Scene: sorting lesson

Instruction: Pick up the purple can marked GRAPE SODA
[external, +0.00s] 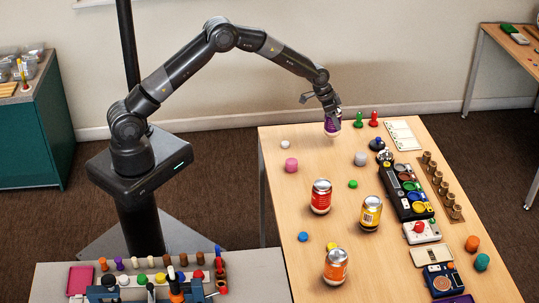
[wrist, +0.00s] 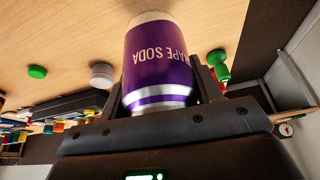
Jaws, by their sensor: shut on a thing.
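The purple can (external: 332,127) is at the far end of the wooden table in the external view, partly hidden by my gripper (external: 331,108). In the wrist view the purple can (wrist: 158,60) appears upside down, with "APE SODA" readable on its label. My gripper (wrist: 159,95) is shut on it, with a finger on either side. I cannot tell whether the can touches the table or is slightly above it.
A red can (external: 321,197), a yellow can (external: 370,213) and an orange can (external: 335,267) stand nearer on the table. Green (external: 359,120) and red (external: 374,119) pawns stand right of my gripper. A sorting tray (external: 405,188) lies along the right side.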

